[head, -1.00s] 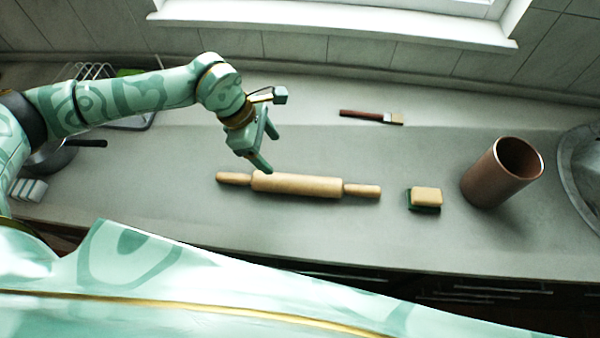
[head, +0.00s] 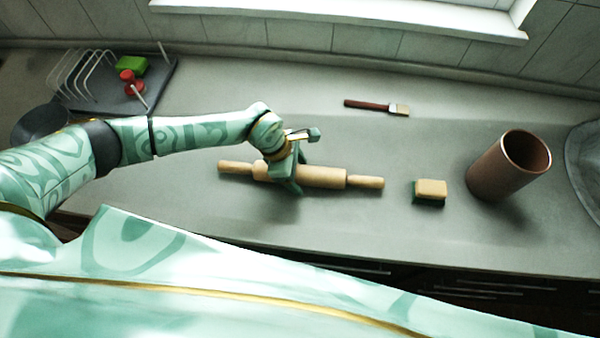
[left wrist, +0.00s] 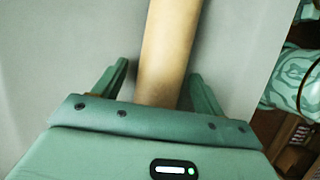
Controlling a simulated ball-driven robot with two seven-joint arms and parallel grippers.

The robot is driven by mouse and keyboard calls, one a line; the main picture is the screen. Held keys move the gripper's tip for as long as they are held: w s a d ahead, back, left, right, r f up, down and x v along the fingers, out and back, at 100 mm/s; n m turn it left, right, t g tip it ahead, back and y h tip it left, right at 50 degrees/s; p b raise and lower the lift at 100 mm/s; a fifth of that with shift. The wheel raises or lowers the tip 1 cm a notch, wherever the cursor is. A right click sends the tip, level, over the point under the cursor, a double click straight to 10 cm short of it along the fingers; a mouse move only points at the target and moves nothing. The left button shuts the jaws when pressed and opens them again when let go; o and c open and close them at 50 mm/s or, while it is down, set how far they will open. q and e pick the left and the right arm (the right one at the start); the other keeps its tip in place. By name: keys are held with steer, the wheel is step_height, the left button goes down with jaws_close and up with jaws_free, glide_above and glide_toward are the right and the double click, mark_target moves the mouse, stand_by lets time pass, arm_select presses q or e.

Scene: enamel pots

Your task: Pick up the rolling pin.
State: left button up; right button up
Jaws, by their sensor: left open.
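The wooden rolling pin (head: 322,177) lies on the grey counter, its handles pointing left and right in the head view. My left gripper (head: 297,184) is over the left half of the pin's thick barrel and hides part of it. In the left wrist view the barrel (left wrist: 167,45) runs between the two open fingers of the left gripper (left wrist: 160,82), with a gap showing on each side. My right gripper is not in view.
A sponge (head: 430,191) and a copper-brown cylinder (head: 500,170) stand to the right of the pin. A brush (head: 377,106) lies behind it. A dish rack (head: 90,75) with a green block (head: 131,66) is at the back left. The counter around the pin is clear.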

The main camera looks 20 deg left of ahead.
arm_select(q)
steer(key=shift+r, duration=0.1)
steer(key=c, duration=1.4)
steer(key=shift+o, duration=0.2)
